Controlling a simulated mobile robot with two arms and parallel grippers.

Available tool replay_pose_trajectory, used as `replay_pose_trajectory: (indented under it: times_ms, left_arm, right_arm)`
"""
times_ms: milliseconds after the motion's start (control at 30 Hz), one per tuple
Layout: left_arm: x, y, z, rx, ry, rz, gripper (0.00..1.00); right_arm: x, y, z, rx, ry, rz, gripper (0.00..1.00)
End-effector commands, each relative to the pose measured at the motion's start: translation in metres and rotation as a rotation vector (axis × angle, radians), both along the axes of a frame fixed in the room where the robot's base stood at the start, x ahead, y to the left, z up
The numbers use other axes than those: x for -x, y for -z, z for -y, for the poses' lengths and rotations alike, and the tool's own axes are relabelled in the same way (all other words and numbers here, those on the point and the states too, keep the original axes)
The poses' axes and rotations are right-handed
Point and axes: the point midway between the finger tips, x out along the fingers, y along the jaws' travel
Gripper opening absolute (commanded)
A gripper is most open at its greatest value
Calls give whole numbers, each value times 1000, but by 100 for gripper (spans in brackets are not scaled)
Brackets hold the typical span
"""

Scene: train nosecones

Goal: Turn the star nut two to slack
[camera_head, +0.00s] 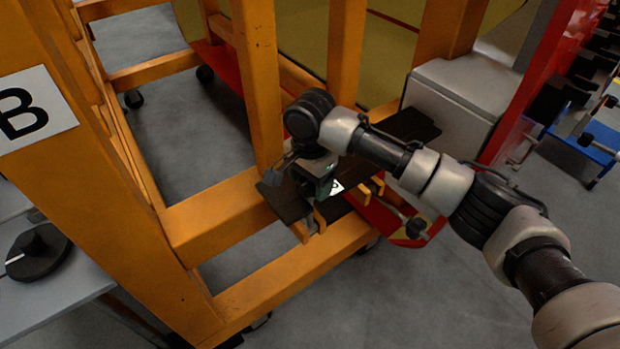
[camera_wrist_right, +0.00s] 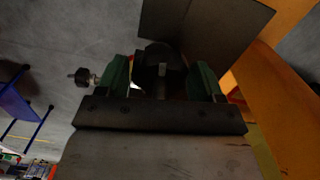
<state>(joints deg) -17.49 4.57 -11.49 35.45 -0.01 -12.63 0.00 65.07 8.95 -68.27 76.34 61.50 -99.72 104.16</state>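My right gripper (camera_head: 325,188) is low over a dark bracket on the orange frame, beside a small white label (camera_head: 338,187). In the right wrist view its two green fingers (camera_wrist_right: 160,82) stand apart on either side of a dark round knob (camera_wrist_right: 158,62), which looks like a star nut. Narrow gaps seem to show between knob and fingers. In the head view this knob is hidden by my gripper. A second dark knob (camera_head: 416,228) on a rod is to the right; in the wrist view a knob on a rod (camera_wrist_right: 83,77) shows at left. I cannot read which nut is two. My left gripper is not in view.
Orange frame beams (camera_head: 222,215) surround the work area at left and below. A grey box (camera_head: 455,100) stands to the right, beside a red upright. A "B" sign (camera_head: 32,108) is on the left post. A grey table (camera_head: 45,300) holds a dark disc. Floor is clear lower right.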

Motion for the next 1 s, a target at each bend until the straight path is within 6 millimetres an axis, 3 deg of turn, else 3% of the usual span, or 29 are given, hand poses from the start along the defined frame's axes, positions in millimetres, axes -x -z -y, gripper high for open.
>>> replay_pose_trajectory:
  times_ms: [33, 233, 567, 1000]
  left_arm:
    - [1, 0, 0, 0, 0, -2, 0]
    - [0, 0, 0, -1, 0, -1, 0]
    - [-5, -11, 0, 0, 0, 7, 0]
    - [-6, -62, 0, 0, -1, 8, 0]
  right_arm:
    - [0, 0, 0, 0, 0, 0, 60]
    - [0, 0, 0, 0, 0, 0, 30]
    - [1, -3, 0, 0, -49, -4, 30]
    - [1, -6, -1, -2, -382, -7, 30]
